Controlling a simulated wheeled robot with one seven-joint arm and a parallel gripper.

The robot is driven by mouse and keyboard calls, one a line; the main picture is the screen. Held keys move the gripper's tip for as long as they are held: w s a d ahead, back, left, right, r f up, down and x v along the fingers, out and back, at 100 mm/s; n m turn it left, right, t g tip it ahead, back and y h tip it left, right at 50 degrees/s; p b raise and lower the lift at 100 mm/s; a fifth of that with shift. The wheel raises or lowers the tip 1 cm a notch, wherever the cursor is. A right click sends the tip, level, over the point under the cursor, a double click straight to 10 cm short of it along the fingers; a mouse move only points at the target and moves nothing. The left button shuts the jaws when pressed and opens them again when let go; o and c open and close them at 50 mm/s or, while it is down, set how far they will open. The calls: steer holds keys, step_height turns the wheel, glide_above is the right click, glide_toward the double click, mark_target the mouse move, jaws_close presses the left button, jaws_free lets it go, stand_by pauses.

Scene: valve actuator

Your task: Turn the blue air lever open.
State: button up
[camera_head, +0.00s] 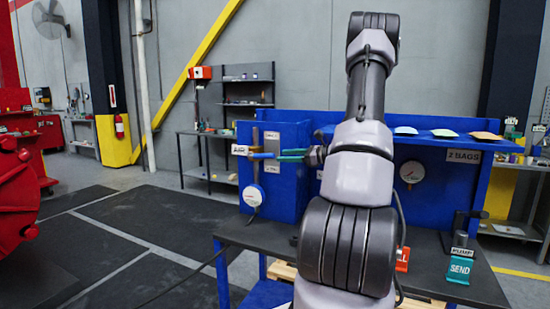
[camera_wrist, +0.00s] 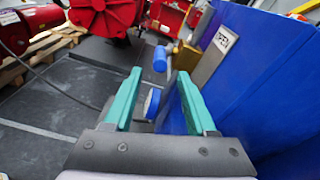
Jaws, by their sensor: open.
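The blue air lever (camera_head: 262,155) sticks out at the front of the blue cabinet, by a white label. In the wrist view the lever's rounded blue end (camera_wrist: 160,58) shows just beyond my fingertips, joined to a brass valve body (camera_wrist: 187,55). My gripper (camera_head: 281,155) comes from the right in the head view, with its teal fingers close to the lever. In the wrist view my gripper (camera_wrist: 159,72) is open, its fingers spread to either side of the line to the lever. Nothing is between the fingers. I cannot tell whether a fingertip touches the lever.
The blue cabinet wall (camera_wrist: 260,75) runs close along the right finger, with an OPEN plate (camera_wrist: 225,40) on it. A round gauge (camera_head: 253,195) sits below the lever.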

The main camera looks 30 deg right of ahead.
steer(key=shift+v, duration=0.85)
steer(key=c, duration=0.4)
steer(key=shift+s+f, duration=0.15)
steer(key=shift+f, duration=0.25)
steer(key=c, duration=0.5)
steer(key=s+f+m+t, duration=0.2)
steer(key=s+f+m, duration=0.1)
steer(key=f+m, duration=0.3)
steer(key=shift+s+f+t+y, duration=0.3)
steer(key=shift+f, duration=0.65)
glide_toward(260, 156)
steer(key=shift+m, duration=0.4)
steer(key=shift+w+a+f, duration=0.35)
steer(key=shift+w+a, duration=0.1)
steer(key=shift+w, duration=0.25)
steer(key=shift+w+a+f, duration=0.3)
steer(key=shift+w+a, duration=0.1)
steer(key=shift+w, duration=0.35)
steer(key=shift+w+a+f, duration=0.35)
steer(key=shift+w+a, duration=0.1)
steer(key=shift+w, duration=0.25)
